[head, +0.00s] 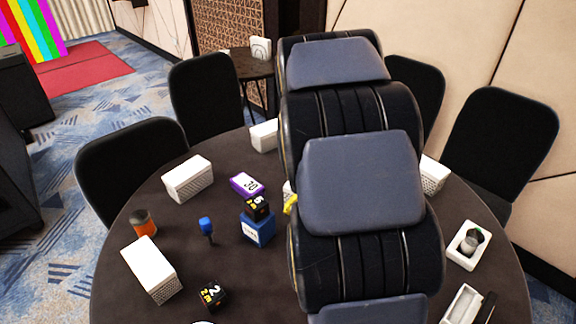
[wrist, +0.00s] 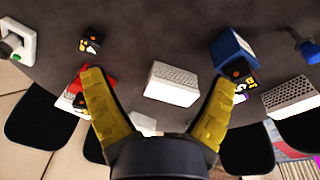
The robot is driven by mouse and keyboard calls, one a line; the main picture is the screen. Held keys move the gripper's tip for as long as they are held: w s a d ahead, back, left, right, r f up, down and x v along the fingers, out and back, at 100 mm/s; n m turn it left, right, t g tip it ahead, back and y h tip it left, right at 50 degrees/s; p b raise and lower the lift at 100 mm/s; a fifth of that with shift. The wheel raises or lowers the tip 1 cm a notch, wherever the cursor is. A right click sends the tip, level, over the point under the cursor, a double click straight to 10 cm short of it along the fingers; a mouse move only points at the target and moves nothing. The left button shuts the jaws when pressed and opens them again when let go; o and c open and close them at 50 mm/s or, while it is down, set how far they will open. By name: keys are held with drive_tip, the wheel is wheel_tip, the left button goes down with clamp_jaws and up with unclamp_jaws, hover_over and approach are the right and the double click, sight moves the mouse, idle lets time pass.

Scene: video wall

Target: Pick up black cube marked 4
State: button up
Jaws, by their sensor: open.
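I cannot clearly read a 4 on any black cube. In the wrist view, one black cube (wrist: 91,40) with white and orange marks lies on the dark table at upper left, beyond the left fingertip; its number is unclear. Another black cube (wrist: 238,70) is by the blue box at right; in the head view this cube (head: 257,207) sits on the blue box (head: 258,230). A black cube marked 2 (head: 211,293) lies at the front. My gripper (wrist: 160,80) is open and empty, above the table; my arm mostly hides it in the head view.
White perforated boxes (head: 187,179) stand around the round table (head: 180,235). A purple box (head: 246,184), a blue microphone-like item (head: 206,227) and an orange-black can (head: 143,223) are at left. A red item (wrist: 83,80) is partly behind the left finger. Black chairs (head: 205,95) ring the table.

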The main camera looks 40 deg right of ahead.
drive_tip(key=s+d+f+m, duration=0.2)
drive_tip(key=d+f, duration=0.2)
drive_tip(key=d, duration=0.2)
drive_tip(key=s+d+f+m+h, duration=0.1)
drive_tip(key=s+d+f+m, duration=0.1)
drive_tip(key=d, duration=0.4)
drive_tip(key=s+d+f+m, duration=0.2)
drive_tip(key=s+d+f, duration=0.2)
drive_tip(key=d+f, duration=0.2)
drive_tip(key=shift+s+f+h, duration=0.15)
drive_tip(key=shift+s+h, duration=0.05)
drive_tip(key=shift+h, duration=0.1)
drive_tip(key=shift+s+d+f, duration=0.1)
drive_tip(key=shift+d+f, duration=0.15)
drive_tip(key=shift+f, duration=0.4)
drive_tip(key=shift+x, duration=3.3)
drive_tip(key=c, duration=1.2)
